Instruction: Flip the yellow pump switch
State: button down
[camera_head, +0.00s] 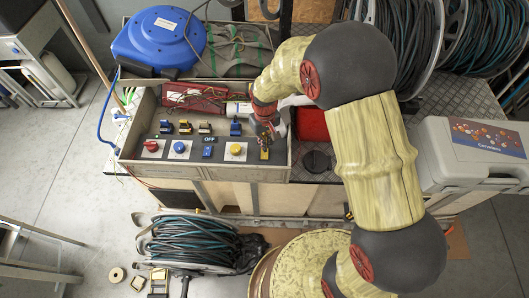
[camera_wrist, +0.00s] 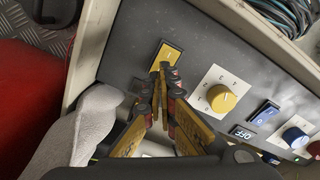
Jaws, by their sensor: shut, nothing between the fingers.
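The yellow pump switch (camera_head: 264,155) is a small yellow rocker at the right end of the dark control panel (camera_head: 222,158). In the wrist view the yellow switch (camera_wrist: 171,52) lies just beyond my fingertips, and its lower edge is partly covered by them. My gripper (camera_head: 265,139) is shut and empty, pointing down at the panel. In the wrist view my gripper (camera_wrist: 167,72) has its fingertips together at the near edge of the switch. I cannot tell whether they touch it.
A yellow knob (camera_wrist: 221,98) on a white plate, a blue switch (camera_wrist: 263,112) and a blue knob (camera_wrist: 295,137) sit beside the yellow switch. The red knob (camera_head: 151,146) is at the panel's left end. A grey cloth (camera_wrist: 90,122) and a red object (camera_wrist: 35,90) lie close by.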

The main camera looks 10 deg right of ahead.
aim_at(268, 158)
jog(key=shift+f+b, duration=0.55)
jog(key=shift+f, duration=0.6)
dwell(0.6)
jog(key=shift+r, duration=0.15)
jog(key=shift+r+p, duration=2.65)
jog(key=shift+r, duration=0.8)
jog(key=s, duration=0.2)
jog(key=s+g, duration=0.1)
jog(key=shift+s+d+f, duration=0.3)
jog(key=shift+d+f, duration=0.05)
jog(key=shift+f, duration=0.05)
jog(key=s+d+r+m+t, duration=0.1)
jog(key=s+d+r+t, duration=0.1)
jog(key=s+r, duration=0.4)
jog(key=s+d+r+m+t, duration=0.1)
jog(key=s+d+r, duration=0.3)
jog(key=r, duration=1.1)
jog(key=s+d+r+m+t, duration=0.1)
jog(key=s+d+r+t, duration=0.2)
jog(key=s+r, duration=0.6)
notch_tip(268, 158, up, 2)
jog(key=shift+d+r+m+t, duration=0.15)
jog(key=shift+d+m+t, duration=0.15)
jog(key=shift+d+m, duration=0.1)
